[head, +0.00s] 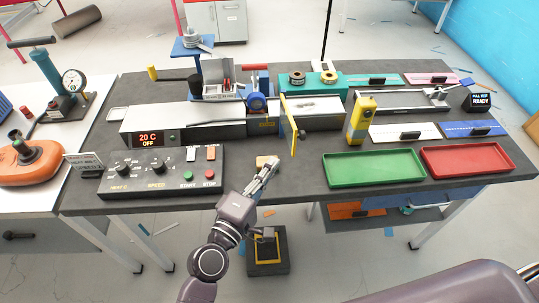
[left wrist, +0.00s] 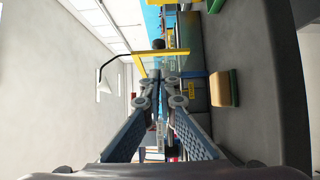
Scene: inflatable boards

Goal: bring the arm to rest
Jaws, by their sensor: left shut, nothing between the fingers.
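My left arm comes up from the bottom of the head view. Its gripper (head: 268,170) is over the front edge of the dark workbench (head: 300,185), in front of the grey machine. The fingers are shut and empty. In the left wrist view the two blue-grey fingers (left wrist: 161,88) meet at their tips with nothing between them. My right gripper is not in view.
A control panel (head: 160,174) with knobs lies left of the gripper. A yellow upright plate (head: 288,125) stands just right of it. Green (head: 374,167) and red (head: 465,159) trays lie further right. A pedestal (head: 268,252) stands on the floor below.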

